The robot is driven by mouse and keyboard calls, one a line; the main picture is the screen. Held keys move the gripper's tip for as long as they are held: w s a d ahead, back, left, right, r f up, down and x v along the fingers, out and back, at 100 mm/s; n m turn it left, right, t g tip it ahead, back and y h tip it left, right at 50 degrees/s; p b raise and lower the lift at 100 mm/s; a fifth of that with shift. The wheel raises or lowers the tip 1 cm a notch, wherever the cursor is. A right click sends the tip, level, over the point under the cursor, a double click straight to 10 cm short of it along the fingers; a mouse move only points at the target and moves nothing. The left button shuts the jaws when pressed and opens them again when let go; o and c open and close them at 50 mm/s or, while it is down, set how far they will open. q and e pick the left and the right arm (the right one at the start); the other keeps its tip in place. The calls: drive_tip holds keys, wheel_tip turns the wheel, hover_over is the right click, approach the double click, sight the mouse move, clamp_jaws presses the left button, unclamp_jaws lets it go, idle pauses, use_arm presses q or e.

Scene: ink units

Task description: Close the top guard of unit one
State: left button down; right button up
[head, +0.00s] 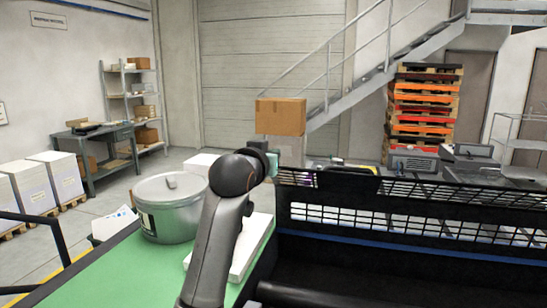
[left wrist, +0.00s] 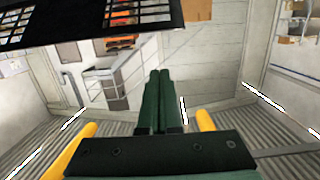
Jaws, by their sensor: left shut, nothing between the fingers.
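A black guard with rows of slots (head: 415,226) runs along the ink unit from the centre to the right edge in the head view. It looks raised, but its exact angle is hard to tell. Its dark slotted panel (left wrist: 82,22) also shows at the upper left of the left wrist view. My left gripper (head: 272,163) is at the guard's left end, at about the height of its upper edge; contact is not clear. My right gripper is not in view.
A grey metal bucket (head: 170,210) stands on the green surface (head: 110,272) left of my arm, with a white block (head: 250,245) behind the arm. A cardboard box (head: 281,116) stands beyond the guard. Stairs (head: 385,70) and stacked pallets (head: 424,105) are farther back.

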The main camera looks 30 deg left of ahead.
use_arm(q)
drive_tip(key=p, duration=0.2)
hover_over(283, 169)
drive_tip(key=shift+w+a+f, duration=0.25)
drive_tip(key=shift+w+f, duration=0.1)
drive_tip(key=shift+f, duration=0.15)
drive_tip(key=shift+w+f, duration=0.1)
drive_tip(key=shift+f, duration=0.25)
drive_tip(key=shift+s+d+f+p, duration=0.2)
drive_tip(key=shift+s+f+p, duration=0.25)
drive_tip(key=shift+s+f, duration=0.8)
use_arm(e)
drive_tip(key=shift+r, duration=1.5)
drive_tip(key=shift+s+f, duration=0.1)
